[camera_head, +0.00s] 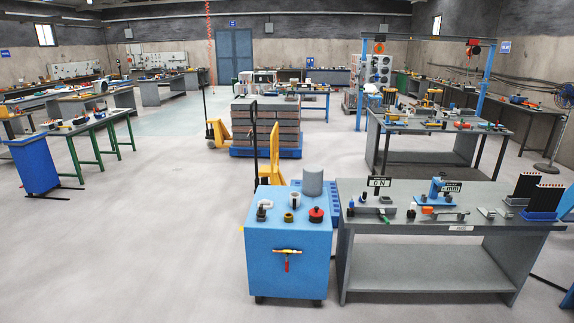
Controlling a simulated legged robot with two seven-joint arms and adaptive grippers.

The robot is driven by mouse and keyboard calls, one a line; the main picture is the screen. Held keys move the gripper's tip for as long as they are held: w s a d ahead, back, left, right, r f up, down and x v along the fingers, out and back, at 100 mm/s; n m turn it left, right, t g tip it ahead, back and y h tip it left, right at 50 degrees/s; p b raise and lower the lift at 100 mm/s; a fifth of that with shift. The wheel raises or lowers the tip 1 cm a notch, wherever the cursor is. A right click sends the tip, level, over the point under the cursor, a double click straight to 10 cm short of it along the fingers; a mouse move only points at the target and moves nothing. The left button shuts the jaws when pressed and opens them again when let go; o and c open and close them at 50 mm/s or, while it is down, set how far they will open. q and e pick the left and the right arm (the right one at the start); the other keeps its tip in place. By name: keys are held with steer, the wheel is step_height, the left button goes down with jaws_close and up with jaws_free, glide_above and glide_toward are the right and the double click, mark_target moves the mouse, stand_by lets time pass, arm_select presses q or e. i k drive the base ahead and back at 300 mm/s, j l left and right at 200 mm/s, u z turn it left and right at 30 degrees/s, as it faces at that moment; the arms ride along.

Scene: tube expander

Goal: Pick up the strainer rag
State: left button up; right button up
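I cannot make out a strainer rag for certain in the head view. A blue wheeled cart (288,262) stands in front, right of the picture's middle. A brass-coloured piece with a red handle (287,254) is on the cart's front face. Neither of my grippers shows in this view.
A grey workbench (430,240) with small tools and two black-topped blue racks (545,200) stands right of the cart. A yellow pallet jack (271,160) and stacked crates (266,125) are behind. The floor at the left front is clear.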

mark_target(267, 203)
steer(key=i, duration=2.2)
